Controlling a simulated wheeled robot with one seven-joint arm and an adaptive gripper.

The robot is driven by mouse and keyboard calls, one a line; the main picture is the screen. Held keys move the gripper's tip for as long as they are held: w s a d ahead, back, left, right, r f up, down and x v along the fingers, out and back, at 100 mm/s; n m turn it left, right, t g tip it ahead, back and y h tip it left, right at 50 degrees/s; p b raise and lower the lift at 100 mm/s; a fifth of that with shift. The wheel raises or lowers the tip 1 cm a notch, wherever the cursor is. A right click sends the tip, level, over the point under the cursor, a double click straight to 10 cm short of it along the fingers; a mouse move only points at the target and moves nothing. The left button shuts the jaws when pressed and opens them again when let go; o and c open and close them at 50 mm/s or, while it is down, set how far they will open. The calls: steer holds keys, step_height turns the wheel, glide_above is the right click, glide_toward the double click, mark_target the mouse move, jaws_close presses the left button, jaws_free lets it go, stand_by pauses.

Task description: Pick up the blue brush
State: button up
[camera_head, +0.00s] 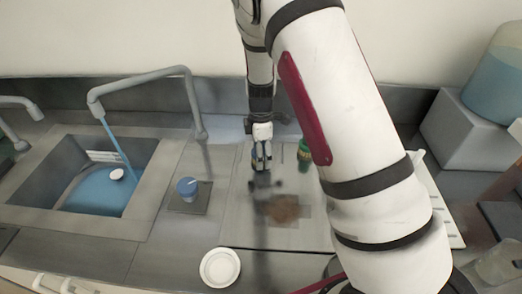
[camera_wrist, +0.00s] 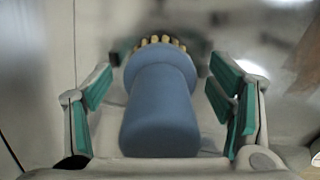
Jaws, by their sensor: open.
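The blue brush (camera_wrist: 162,112) fills the middle of the wrist view, its thick blue body toward me and its pale bristles at the far end. My gripper (camera_wrist: 162,88) is open, with one green-padded finger on each side of the brush. A gap shows between the brush and each finger. In the head view my gripper (camera_head: 262,160) points down over the counter, with a little blue showing between its fingers. The brush is mostly hidden there.
A blue-topped object (camera_head: 187,188) stands on a dark square left of my gripper. A green container (camera_head: 304,153) is close on its right. A white dish (camera_head: 220,267) lies in front. A sink (camera_head: 140,215) with a faucet (camera_head: 140,79) is at the left.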

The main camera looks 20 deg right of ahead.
steer(key=shift+c, duration=0.5)
steer(key=c, duration=1.2)
steer(key=shift+r, duration=0.1)
steer(key=shift+r, duration=0.5)
step_height(320, 180, up, 2)
steer(key=shift+w+r, duration=0.1)
steer(key=shift+s+a+r, duration=0.15)
steer(key=shift+s+a, duration=0.2)
steer(key=shift+s, duration=0.2)
steer(key=s+a, duration=0.2)
steer(key=s, duration=0.2)
steer(key=s+a+r, duration=0.1)
steer(key=s+a, duration=0.2)
steer(key=s, duration=0.1)
steer(key=s+a, duration=0.3)
steer(key=s, duration=0.1)
steer(key=shift+s+r+b, duration=0.15)
steer(key=shift+s+b, duration=0.05)
steer(key=shift+b, duration=0.15)
